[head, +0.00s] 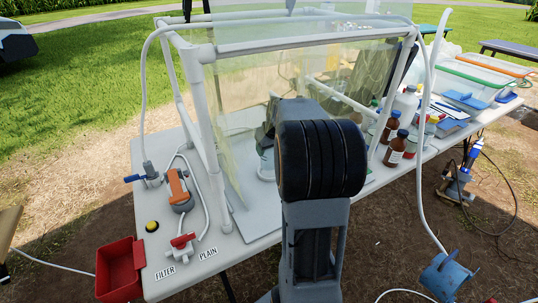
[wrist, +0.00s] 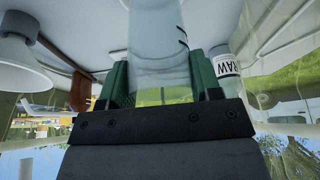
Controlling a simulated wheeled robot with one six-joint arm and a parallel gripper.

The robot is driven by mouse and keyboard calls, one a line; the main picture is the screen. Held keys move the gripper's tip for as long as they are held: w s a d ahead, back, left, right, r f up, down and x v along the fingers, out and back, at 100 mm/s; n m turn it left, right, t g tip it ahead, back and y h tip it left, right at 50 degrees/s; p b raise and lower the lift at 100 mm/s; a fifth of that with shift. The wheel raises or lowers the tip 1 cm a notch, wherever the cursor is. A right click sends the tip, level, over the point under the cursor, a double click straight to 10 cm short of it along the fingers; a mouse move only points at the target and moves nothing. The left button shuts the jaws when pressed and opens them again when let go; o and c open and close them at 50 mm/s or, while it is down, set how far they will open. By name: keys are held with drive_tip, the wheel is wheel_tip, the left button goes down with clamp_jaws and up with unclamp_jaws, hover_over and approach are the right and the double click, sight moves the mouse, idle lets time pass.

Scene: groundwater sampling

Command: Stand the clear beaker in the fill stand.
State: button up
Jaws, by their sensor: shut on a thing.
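My gripper (wrist: 162,82) has two green-padded fingers, shut on the clear beaker (wrist: 156,38). The beaker is see-through, with dark marks on its side, and fills the space between the fingers in the wrist view. In the head view my arm hides most of the gripper and what it holds, inside the clear-walled enclosure (head: 270,75). I cannot make out the fill stand for certain in either view.
A bottle labelled RAW (wrist: 227,68) shows close beside the right finger. A white flared thing (wrist: 20,65) is at left. Brown bottles (head: 397,148) stand right of my arm. The enclosure's white pipe frame (head: 203,105), tubing and a red bin (head: 120,270) are at left.

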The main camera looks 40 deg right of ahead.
sight(269, 154)
drive_tip(key=shift+w+d+f, duration=0.1)
drive_tip(key=shift+w+f, duration=0.05)
drive_tip(key=shift+f, duration=1.55)
drive_tip(key=shift+f+b, duration=0.1)
drive_tip(key=shift+b, duration=0.25)
drive_tip(key=shift+f, duration=0.15)
drive_tip(key=o, duration=1)
drive_tip(key=shift+r, duration=0.65)
drive_tip(key=p+v, duration=0.1)
drive_tip(key=v, duration=1)
drive_tip(key=shift+r+p, duration=0.1)
drive_tip(key=shift+p, duration=0.3)
